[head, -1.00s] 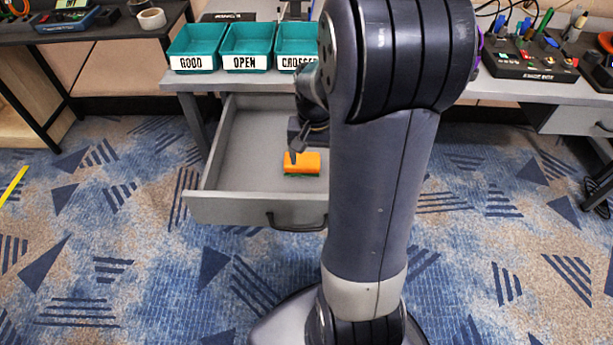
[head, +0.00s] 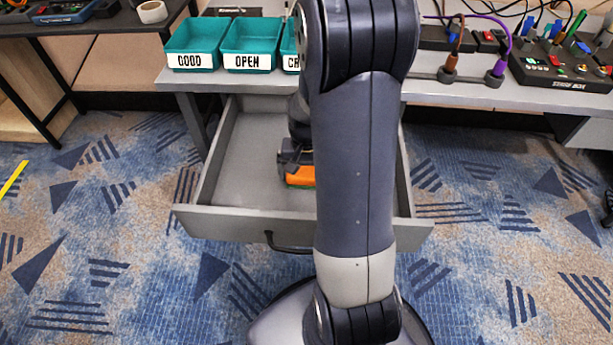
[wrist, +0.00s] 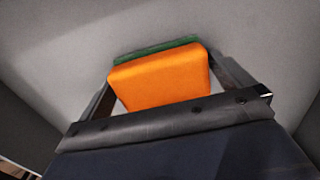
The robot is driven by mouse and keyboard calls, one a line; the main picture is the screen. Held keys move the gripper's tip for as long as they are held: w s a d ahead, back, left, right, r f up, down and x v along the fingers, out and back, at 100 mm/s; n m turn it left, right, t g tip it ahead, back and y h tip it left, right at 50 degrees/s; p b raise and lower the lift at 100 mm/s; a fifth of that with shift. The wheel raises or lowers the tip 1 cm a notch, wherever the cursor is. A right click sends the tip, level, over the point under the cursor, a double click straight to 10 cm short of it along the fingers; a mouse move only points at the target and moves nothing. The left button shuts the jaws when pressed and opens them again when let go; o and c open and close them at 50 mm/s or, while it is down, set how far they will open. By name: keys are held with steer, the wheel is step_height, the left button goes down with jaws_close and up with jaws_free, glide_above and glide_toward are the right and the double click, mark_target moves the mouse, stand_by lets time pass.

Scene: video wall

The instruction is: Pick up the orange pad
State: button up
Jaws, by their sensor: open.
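The orange pad (head: 301,174) lies in the open grey drawer (head: 245,170), with a thin green layer along its lower edge. My arm hides part of it in the head view. In the wrist view the orange pad (wrist: 162,80) fills the middle, and its green layer shows along the far edge. My gripper (head: 294,163) is down in the drawer at the pad. In the wrist view its fingers stand apart on the left and right of the pad. I cannot tell whether they touch it.
Teal bins (head: 250,42) labelled GOOD and OPEN stand on the desk above. A device with cables and buttons (head: 565,65) is on the desk at right.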

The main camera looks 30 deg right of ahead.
mark_target(307, 171)
steer(key=shift+c, duration=0.4)
steer(key=c, duration=0.6)
steer(key=shift+r, duration=0.15)
step_height(307, 171, up, 10)
steer(key=p, duration=0.3)
